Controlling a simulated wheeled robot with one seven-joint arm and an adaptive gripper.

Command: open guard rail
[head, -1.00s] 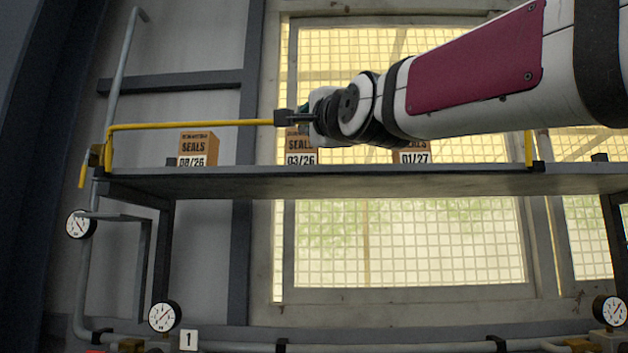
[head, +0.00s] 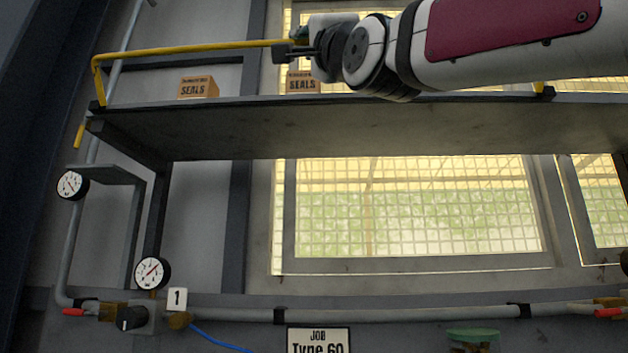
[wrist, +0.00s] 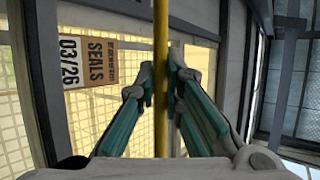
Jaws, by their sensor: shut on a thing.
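The guard rail (head: 190,49) is a thin yellow bar along the front of a high grey shelf. Its left end bends down to the shelf edge. Its right part is mostly hidden behind my arm, with a short yellow post showing near the shelf's right side. My gripper (head: 292,50) reaches the rail from the right, above the shelf. In the wrist view the yellow bar (wrist: 161,45) runs between the fingers of my gripper (wrist: 160,78), which are closed on it.
The shelf (head: 300,128) carries a left seals box (head: 197,87) and another seals box (head: 302,83) behind the rail near my gripper. Below are a pressure gauge (head: 72,184), a second gauge (head: 152,272), pipes and a job sign (head: 318,341). A meshed window lies behind.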

